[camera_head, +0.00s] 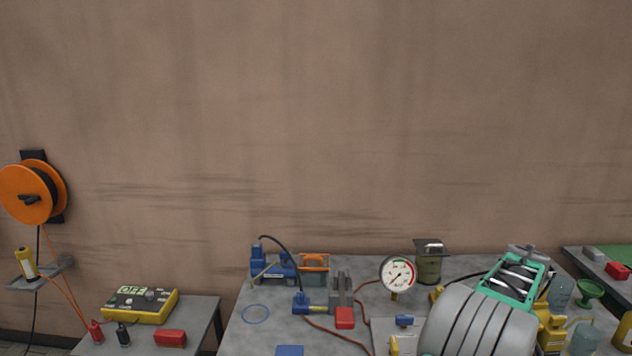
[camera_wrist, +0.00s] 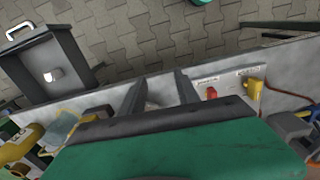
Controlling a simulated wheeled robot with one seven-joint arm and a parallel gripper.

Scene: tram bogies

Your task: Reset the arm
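In the wrist view, my gripper (camera_wrist: 160,82) shows as two dark fingers reaching out beyond a green body at the bottom of the picture. The fingers stand apart and nothing is visible between them except a strip of grey surface. The gripper hangs over a grey bench edge, with the paved floor beyond. In the head view, a grey ribbed body with a green frame is at the lower right; I cannot tell for sure whether it is part of my arm.
The grey bench (camera_head: 246,338) holds a dial gauge (camera_head: 397,273), a blue pump (camera_head: 272,264), a dark canister (camera_head: 429,265) and hoses. A yellow box (camera_head: 140,304) sits on the left table. An orange reel (camera_head: 33,194) hangs on the wall. The space above the benches is clear.

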